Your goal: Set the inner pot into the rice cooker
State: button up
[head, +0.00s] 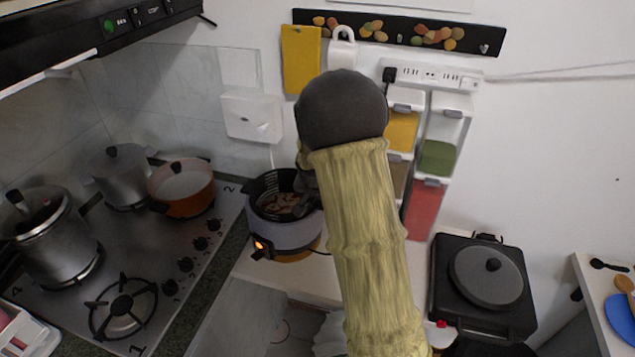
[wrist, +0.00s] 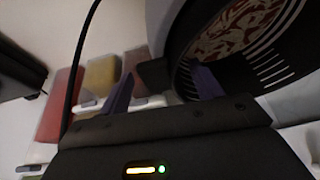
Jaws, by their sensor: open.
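The rice cooker (head: 285,236) is a rounded grey-white appliance with a lit orange light, on the counter right of the stove. A black slotted pot (head: 262,186) shows at its open top, with reddish-brown pieces inside. It appears to sit in the cooker, but I cannot tell how deep. In the wrist view the pot (wrist: 268,62) is close at upper right. My gripper (head: 307,190) is at the pot's right rim, partly hidden by my arm. In the wrist view its fingers (wrist: 163,90) are apart, with a dark handle-like block (wrist: 155,73) near or between them.
The stove (head: 150,250) at left holds metal pots and an orange pot (head: 181,186). Spice dispensers (head: 438,150) hang on the wall behind my arm. A black hotplate with a lidded pan (head: 488,275) is at right. A power strip (head: 430,75) is above.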

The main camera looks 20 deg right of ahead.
jog(key=b+v, duration=0.2)
jog(key=v, duration=1.4)
jog(key=shift+s+r, duration=0.15)
jog(key=shift+r, duration=0.1)
jog(key=shift+a+f, duration=0.1)
jog(key=s+a+f+n+y, duration=0.1)
jog(key=s+a+f+n, duration=0.1)
jog(key=s+f, duration=0.4)
jog(key=s+a+f+n+g+y, duration=0.1)
jog(key=s+a+f+n, duration=0.2)
jog(key=s, duration=0.8)
notch_tip(320, 180, down, 3)
jog(key=shift+s+f+n, duration=0.1)
jog(key=shift+s+n, duration=0.2)
jog(key=shift+n, duration=0.9)
jog(key=shift+c, duration=0.3)
